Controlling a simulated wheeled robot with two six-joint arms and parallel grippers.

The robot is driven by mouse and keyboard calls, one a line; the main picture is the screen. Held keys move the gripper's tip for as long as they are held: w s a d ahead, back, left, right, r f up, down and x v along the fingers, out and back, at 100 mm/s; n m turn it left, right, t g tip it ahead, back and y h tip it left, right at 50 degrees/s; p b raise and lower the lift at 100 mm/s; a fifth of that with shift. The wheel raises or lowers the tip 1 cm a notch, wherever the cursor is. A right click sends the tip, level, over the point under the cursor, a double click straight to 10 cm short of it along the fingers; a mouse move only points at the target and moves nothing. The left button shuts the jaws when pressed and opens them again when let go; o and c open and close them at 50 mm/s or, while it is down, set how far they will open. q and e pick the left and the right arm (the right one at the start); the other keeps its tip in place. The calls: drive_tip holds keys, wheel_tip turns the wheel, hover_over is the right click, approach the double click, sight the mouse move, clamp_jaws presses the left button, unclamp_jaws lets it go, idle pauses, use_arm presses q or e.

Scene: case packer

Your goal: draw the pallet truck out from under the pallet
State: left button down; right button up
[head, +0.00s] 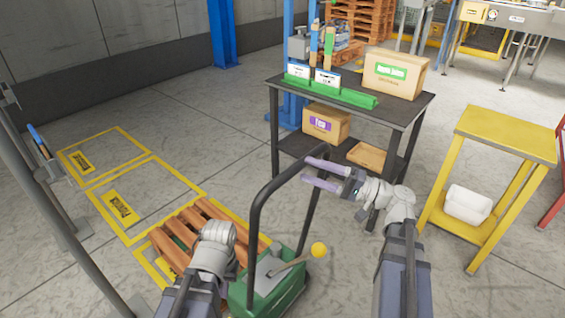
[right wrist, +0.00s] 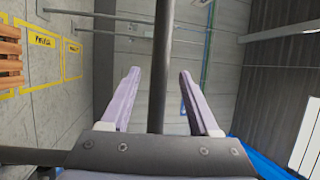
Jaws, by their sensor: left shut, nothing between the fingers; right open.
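The pallet truck has a green body (head: 286,296) at the bottom of the head view and a black hoop handle (head: 255,215) standing up from it. A lever with a yellow knob (head: 319,250) sticks up beside the body. The wooden pallet (head: 193,222) lies on the floor just beyond the truck; the forks cannot be seen. My right gripper (head: 312,172) is open at the handle's right upright. In the right wrist view the dark upright (right wrist: 161,70) stands between its spread fingers (right wrist: 158,98). My left arm's wrist shows above the pallet, but its gripper fingers are hidden.
A dark table (head: 420,101) with boxes stands beyond the handle. A yellow stand (head: 510,138) with a white container (head: 467,204) is at the right. Yellow floor markings (head: 120,128) lie at the left, with bare floor around them.

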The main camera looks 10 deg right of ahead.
drive_tip(key=p+x, duration=0.1)
drive_tip(key=x, duration=0.6)
drive_tip(key=shift+a, duration=0.2)
drive_tip(key=shift+w+r, duration=0.1)
clamp_jaws()
idle(1.2)
